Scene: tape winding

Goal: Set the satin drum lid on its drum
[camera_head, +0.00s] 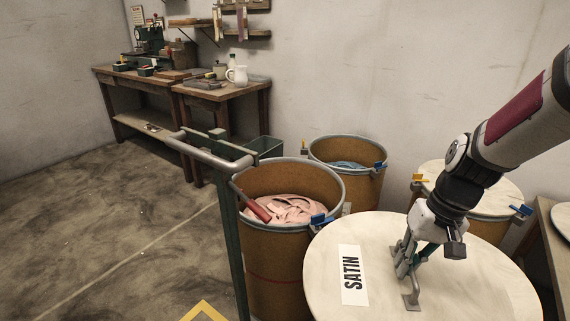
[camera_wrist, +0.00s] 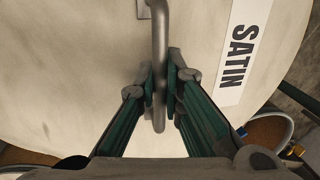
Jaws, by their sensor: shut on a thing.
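The round pale lid (camera_head: 455,285) fills the lower right of the head view, marked with a white SATIN label (camera_head: 353,274). A grey metal bar handle (camera_head: 412,298) stands on its top. My gripper (camera_head: 405,262) is shut on this handle; in the wrist view the fingers (camera_wrist: 160,88) clasp the handle (camera_wrist: 159,35) from both sides. A brown open drum (camera_head: 283,268) with pink ribbon inside stands left of the lid, and the lid overlaps its right edge in the picture. What lies under the lid is hidden. I see no readable name on this drum.
A second open drum (camera_head: 347,183) with blue material stands behind. A drum with a pale lid (camera_head: 470,190) stands at the back right. A green post with a grey rail (camera_head: 210,150) rises beside the pink-filled drum. Workbenches (camera_head: 215,95) line the wall; the left floor is clear.

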